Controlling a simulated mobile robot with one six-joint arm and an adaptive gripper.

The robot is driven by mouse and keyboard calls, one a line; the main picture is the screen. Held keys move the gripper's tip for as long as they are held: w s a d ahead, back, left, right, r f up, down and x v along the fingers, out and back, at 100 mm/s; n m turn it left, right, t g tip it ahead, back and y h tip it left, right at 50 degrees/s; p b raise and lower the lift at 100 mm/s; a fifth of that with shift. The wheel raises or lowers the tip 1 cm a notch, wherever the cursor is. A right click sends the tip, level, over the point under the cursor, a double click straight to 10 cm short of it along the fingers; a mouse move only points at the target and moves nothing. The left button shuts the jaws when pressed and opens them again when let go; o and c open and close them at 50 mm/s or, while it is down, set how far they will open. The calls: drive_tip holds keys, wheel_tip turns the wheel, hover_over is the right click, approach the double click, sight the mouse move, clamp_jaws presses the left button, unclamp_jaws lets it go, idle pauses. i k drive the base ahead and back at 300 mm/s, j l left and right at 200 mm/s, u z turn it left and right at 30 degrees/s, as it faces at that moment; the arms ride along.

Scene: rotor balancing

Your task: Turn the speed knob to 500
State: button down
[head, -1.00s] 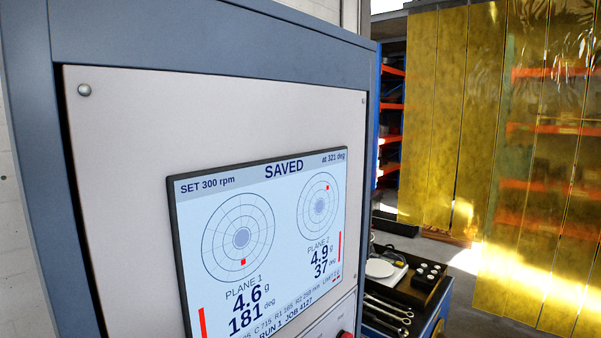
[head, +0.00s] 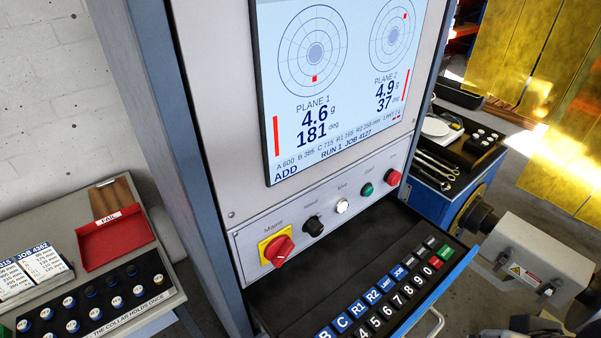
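The speed knob (head: 313,226) is a small black knob on the light grey control strip below the screen in the head view. Its label is small and blurred, and I cannot read its setting. The red mains switch (head: 279,249) on a yellow plate is to its left, and a white lit button (head: 342,206) is to its right. The screen (head: 343,125) shows two polar plots, with 4.6 g at 181 deg and 4.9 g at 37 deg. Its top line is out of view. I cannot make out my gripper in this view.
A black keypad drawer (head: 335,290) with labelled keys juts out below the strip. Green (head: 367,189) and red (head: 393,177) buttons sit right of the knob. A side table with a red tray (head: 112,238) stands at left, a grey machine housing (head: 545,262) at right.

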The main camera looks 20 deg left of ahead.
sight(314, 227)
drive_tip(key=u, duration=1)
